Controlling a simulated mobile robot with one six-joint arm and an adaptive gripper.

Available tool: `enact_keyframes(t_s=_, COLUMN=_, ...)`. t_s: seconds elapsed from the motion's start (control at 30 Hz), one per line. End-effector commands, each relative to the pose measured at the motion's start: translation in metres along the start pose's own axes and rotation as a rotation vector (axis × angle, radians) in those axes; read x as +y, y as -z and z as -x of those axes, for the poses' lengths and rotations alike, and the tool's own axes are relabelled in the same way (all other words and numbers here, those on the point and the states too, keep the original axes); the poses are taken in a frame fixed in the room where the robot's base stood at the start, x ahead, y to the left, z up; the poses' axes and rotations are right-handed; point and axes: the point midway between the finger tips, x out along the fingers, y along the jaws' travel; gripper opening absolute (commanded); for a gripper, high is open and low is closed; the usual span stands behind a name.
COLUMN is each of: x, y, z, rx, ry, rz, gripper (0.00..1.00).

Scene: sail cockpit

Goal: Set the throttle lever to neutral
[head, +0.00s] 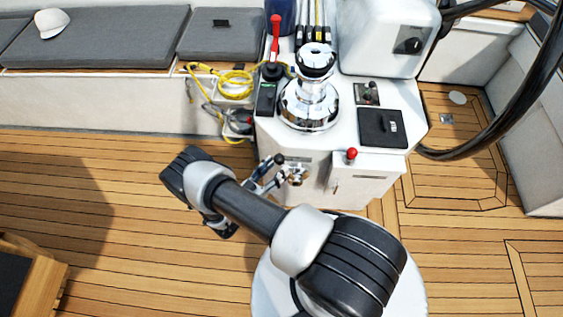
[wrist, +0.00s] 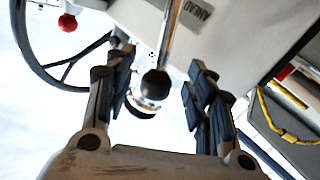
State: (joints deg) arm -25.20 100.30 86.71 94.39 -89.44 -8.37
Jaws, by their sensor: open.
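The throttle lever (head: 279,159) has a black ball knob and sits on a chrome mount on the side face of the white console. In the wrist view its chrome rod and black knob (wrist: 156,83) show close up, beside a plate (wrist: 199,10) marked AHEAD. My gripper (head: 271,173) is open at the lever. In the wrist view the gripper (wrist: 161,62) has one finger on each side of the knob, with visible gaps, so neither finger appears to touch it. In the head view, the fingers partly overlap the lever, and its exact angle is hard to tell.
A red-knobbed lever (head: 351,154) stands right of the throttle on the console. A chrome winch (head: 310,100) and a red-handled lever (head: 275,38) are on top. Yellow rope (head: 235,80) hangs at left. The steering wheel (head: 500,125) is at right.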

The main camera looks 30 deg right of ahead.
Motion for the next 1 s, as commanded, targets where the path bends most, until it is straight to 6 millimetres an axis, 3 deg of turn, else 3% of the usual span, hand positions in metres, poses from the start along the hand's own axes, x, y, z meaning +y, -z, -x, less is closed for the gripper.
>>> enact_keyframes(t_s=0.23, x=0.001, y=0.000, z=-0.032, rx=0.000, ry=-0.002, rz=0.001, gripper=0.50)
enact_keyframes(t_s=0.6, x=0.000, y=0.000, z=-0.037, rx=0.001, ry=0.001, rz=0.000, gripper=0.50)
enact_keyframes(t_s=1.0, x=0.000, y=0.000, z=-0.037, rx=0.000, ry=0.001, rz=0.000, gripper=0.24)
